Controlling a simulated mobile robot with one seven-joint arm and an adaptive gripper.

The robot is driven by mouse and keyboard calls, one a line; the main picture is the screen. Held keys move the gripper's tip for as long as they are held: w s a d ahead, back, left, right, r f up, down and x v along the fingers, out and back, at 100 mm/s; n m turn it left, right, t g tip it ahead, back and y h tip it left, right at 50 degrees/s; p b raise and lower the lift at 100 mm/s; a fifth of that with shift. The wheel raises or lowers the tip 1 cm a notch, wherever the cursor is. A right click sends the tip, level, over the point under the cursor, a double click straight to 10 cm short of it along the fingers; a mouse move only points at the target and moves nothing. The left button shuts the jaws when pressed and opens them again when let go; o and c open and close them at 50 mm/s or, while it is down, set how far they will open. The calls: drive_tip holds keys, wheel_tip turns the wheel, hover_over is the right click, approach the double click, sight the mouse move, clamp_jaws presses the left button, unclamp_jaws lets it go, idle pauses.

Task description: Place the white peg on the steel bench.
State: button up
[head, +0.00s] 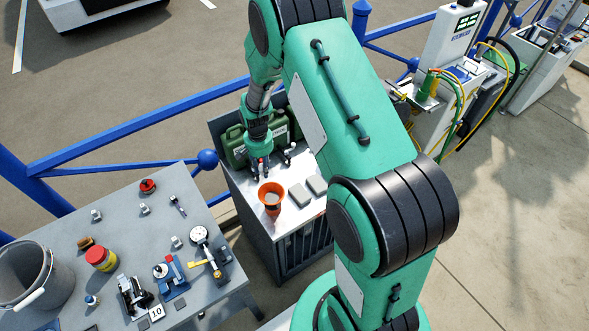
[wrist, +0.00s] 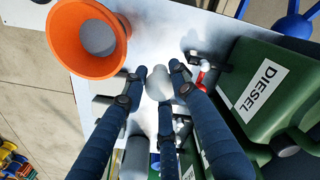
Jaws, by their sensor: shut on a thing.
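My gripper (head: 260,170) is low over the pale top of a dark cabinet in the head view. In the wrist view its fingers (wrist: 160,78) are closed around a small whitish piece, the white peg (wrist: 158,84), partly hidden between them. Whether the peg touches the surface below cannot be told. A grey metal bench (head: 122,232), which looks like the steel bench, stands at the lower left of the head view, apart from my gripper.
An orange funnel (head: 271,190) and grey blocks (head: 300,196) stand close to my gripper. Green diesel cans (head: 236,148) stand behind it. The bench carries several tools, a grey bucket (head: 30,270) and a red-lidded jar (head: 101,258). Blue railing (head: 130,131) runs behind.

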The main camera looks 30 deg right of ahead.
drive_tip(key=shift+f, duration=0.1)
idle(0.3)
drive_tip(key=shift+f, duration=3.05)
drive_tip(key=shift+f, duration=1.85)
drive_tip(key=shift+f+b, duration=0.15)
drive_tip(key=shift+b, duration=0.15)
drive_tip(key=o, duration=0.8)
wheel_tip(320, 180, up, 12)
drive_tip(key=shift+r+p, duration=0.15)
drive_tip(key=shift+p, duration=0.15)
